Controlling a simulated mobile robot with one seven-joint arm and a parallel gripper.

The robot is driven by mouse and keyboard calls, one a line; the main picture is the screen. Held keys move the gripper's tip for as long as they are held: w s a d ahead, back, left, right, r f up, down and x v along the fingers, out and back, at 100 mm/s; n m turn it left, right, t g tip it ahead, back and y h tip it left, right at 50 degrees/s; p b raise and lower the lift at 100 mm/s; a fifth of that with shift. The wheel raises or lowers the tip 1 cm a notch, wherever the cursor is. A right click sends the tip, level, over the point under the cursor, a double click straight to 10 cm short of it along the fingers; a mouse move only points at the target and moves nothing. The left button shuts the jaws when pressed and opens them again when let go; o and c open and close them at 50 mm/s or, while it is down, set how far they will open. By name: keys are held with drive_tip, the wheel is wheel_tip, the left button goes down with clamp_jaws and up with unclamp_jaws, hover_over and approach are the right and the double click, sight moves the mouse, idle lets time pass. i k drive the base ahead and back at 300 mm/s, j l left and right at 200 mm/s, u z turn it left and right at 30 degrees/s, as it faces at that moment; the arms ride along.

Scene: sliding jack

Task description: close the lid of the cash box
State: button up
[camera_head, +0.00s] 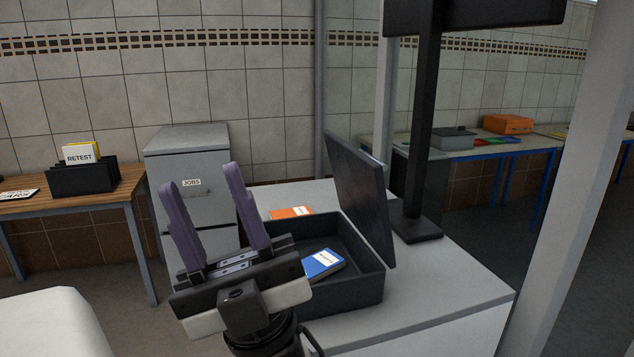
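The dark grey cash box (350,297) stands on a white-topped counter, its tray open to view. Its lid (361,196) stands up along the box's right side, close to vertical. A blue booklet (322,263) with a white label lies inside the box. My gripper (205,190) is in front of the box's left part, its two purple fingers pointing up and spread apart with nothing between them. It hides the box's left side and near left corner. I cannot tell whether the gripper touches the box.
A black post on a flat base (417,229) stands just right of the lid. An orange booklet (288,212) lies behind the box. The counter (448,284) is clear at the right front. A grey cabinet (190,157) stands behind my gripper, and a pale pillar (577,190) rises at right.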

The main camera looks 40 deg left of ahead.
sight(359, 181)
drive_tip(key=i+l+u, duration=0.1)
drive_tip(key=u, duration=0.25)
drive_tip(key=i+l+u, duration=0.1)
drive_tip(key=l+u, duration=0.4)
drive_tip(key=u, duration=0.15)
drive_tip(key=i+l+u, duration=0.15)
drive_tip(key=l+u, duration=0.6)
drive_tip(key=l, duration=0.15)
drive_tip(key=i, duration=0.05)
